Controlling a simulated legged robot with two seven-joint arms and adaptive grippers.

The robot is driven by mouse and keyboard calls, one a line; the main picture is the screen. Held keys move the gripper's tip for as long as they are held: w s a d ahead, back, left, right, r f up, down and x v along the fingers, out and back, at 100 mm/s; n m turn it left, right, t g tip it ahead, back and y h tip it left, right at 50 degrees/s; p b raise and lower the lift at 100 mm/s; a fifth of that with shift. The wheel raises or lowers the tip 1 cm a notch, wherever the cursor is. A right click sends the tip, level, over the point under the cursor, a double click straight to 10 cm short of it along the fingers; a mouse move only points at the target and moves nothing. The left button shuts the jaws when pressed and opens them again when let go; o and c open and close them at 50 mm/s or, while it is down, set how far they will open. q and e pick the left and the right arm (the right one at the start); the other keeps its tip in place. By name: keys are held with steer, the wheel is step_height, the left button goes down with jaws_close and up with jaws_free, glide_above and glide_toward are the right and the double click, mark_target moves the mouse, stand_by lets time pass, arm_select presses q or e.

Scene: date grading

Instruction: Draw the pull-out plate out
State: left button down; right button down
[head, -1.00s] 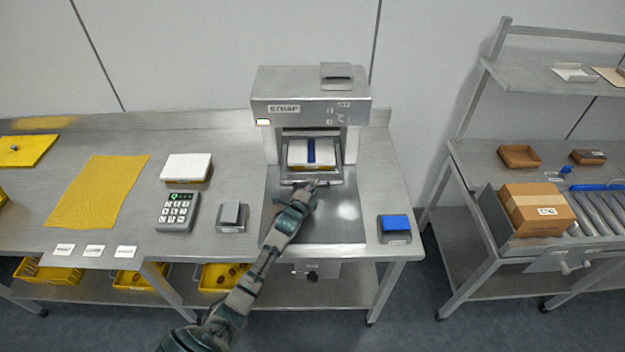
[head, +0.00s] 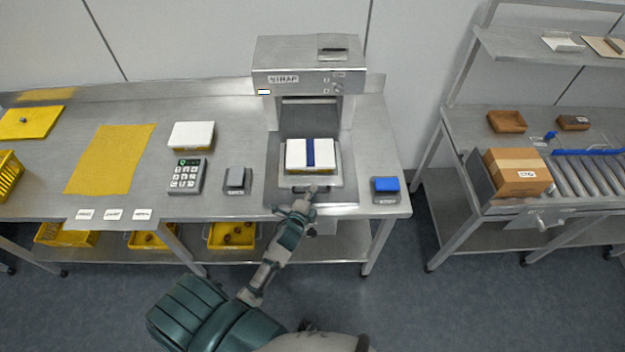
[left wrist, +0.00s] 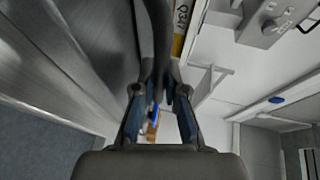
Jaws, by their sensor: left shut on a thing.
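The pull-out plate (head: 327,181) extends from the front of the strap machine (head: 300,66) and carries a white and yellow box (head: 296,156) with a blue band across it. A dark handle (head: 311,189) is on the plate's front edge. My left gripper (head: 306,195) is shut on this handle and partly covers it. In the left wrist view the fingers (left wrist: 160,98) are close around a dark bar (left wrist: 157,28). My right gripper is not in view.
A blue-topped block (head: 386,185) stands right of the plate. A small grey device (head: 237,180) and a keypad (head: 187,175) stand left. Floor is open between the bench and roller table (head: 592,178).

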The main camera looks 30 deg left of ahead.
arm_select(q)
steer(key=shift+s+d+f, duration=0.15)
steer(key=shift+s+f, duration=0.05)
steer(key=shift+s, duration=0.2)
steer(key=c, duration=1.5)
jaws_free()
steer(key=shift+w, duration=0.1)
steer(key=v, duration=1.2)
steer(key=shift+f, duration=0.1)
